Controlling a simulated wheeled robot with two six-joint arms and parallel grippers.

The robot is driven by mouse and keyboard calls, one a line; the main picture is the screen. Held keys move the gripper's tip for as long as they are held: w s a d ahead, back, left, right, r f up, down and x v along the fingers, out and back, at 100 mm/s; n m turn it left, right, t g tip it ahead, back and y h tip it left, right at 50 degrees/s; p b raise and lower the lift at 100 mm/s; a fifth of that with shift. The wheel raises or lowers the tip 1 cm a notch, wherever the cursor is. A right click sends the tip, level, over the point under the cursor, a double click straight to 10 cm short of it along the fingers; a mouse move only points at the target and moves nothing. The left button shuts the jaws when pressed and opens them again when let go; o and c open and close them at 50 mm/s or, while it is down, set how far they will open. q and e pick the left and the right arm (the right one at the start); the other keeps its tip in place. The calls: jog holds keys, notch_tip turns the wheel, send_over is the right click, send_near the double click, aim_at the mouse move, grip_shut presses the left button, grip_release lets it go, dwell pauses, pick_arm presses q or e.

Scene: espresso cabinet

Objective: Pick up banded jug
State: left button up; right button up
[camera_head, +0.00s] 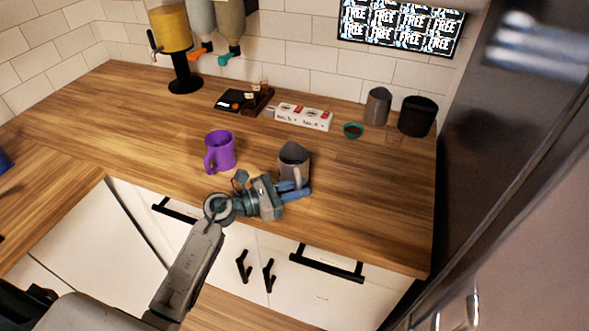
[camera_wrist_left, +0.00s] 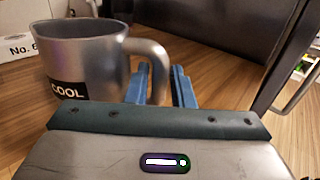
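A grey metal jug (camera_head: 294,160) stands upright near the counter's front edge. In the left wrist view the jug (camera_wrist_left: 87,62) carries a black label reading "COOL", and its handle curves to the right. My left gripper (camera_head: 300,189) is low beside the handle. In the left wrist view its blue fingers (camera_wrist_left: 160,88) are apart, with the lower handle between them and a gap at the right finger. A second grey jug (camera_head: 377,106) stands at the back right. I cannot make out a band on it. My right gripper is not in view.
A purple mug (camera_head: 220,151) stands left of the near jug. Behind are a white box (camera_head: 303,117), a teal cup (camera_head: 353,131), a black canister (camera_head: 417,116), a black scale (camera_head: 234,101) and a yellow dispenser (camera_head: 171,32). The counter (camera_head: 375,200) right of the jug is clear.

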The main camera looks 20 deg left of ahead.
pick_arm(q)
jog(key=shift+w+d, duration=0.1)
jog(key=shift+d, duration=0.1)
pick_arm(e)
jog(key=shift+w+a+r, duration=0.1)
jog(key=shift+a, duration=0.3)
pick_arm(q)
jog(key=shift+c, duration=0.4)
jog(key=c, duration=0.4)
grip_shut()
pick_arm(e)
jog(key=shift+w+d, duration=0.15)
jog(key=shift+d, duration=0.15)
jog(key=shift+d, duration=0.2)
pick_arm(q)
jog(key=shift+r, duration=0.1)
